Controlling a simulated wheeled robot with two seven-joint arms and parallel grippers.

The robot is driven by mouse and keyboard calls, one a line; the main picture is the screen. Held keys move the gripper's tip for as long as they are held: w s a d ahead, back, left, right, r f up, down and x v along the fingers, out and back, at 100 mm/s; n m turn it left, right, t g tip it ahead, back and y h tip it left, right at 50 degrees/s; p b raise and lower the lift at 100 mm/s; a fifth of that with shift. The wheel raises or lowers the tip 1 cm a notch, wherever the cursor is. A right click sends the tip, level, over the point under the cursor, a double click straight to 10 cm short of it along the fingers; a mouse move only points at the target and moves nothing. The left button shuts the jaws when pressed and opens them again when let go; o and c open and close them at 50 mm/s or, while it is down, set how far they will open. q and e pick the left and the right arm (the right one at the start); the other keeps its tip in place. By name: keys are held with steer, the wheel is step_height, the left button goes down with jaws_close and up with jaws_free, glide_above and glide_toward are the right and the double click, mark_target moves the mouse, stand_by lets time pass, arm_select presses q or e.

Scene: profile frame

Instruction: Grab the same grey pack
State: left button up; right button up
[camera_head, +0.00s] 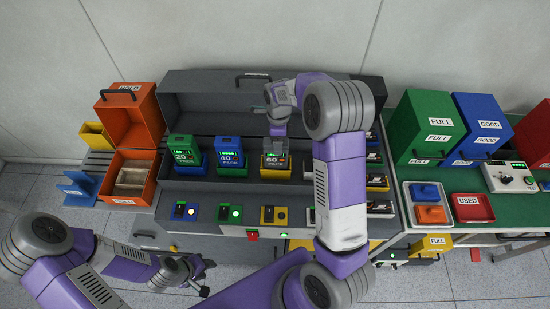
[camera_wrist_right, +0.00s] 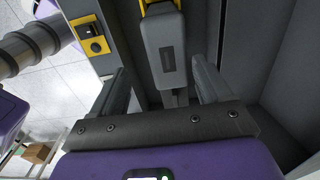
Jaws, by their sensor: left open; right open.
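The grey pack (camera_head: 275,160), marked 60, stands in a yellow-based slot in the grey cabinet, right of the green pack (camera_head: 183,155) and the blue pack (camera_head: 230,155). My right gripper (camera_head: 268,112) is over the grey pack, with my arm covering part of the slots to the right. In the right wrist view, the grey pack (camera_wrist_right: 165,50) lies between the lines of the two spread fingers (camera_wrist_right: 162,82), with gaps on both sides. I cannot tell how deep the fingers reach. My left gripper (camera_head: 207,277) is open and empty, low in front of the cabinet.
A front ledge (camera_head: 195,223) carries switch panels with lit buttons. An open orange bin (camera_head: 130,175) stands at the left. Green and blue bins (camera_head: 428,125) and a tray with blue and orange packs (camera_head: 428,203) stand on the right-hand table.

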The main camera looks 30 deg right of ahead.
mark_target(276, 157)
step_height(276, 157, down, 7)
steer(key=w, duration=0.1)
steer(key=shift+w+p, duration=0.15)
steer(key=shift+p, duration=0.2)
steer(key=shift+f, duration=0.1)
steer(key=shift+c, duration=0.4)
jaws_close()
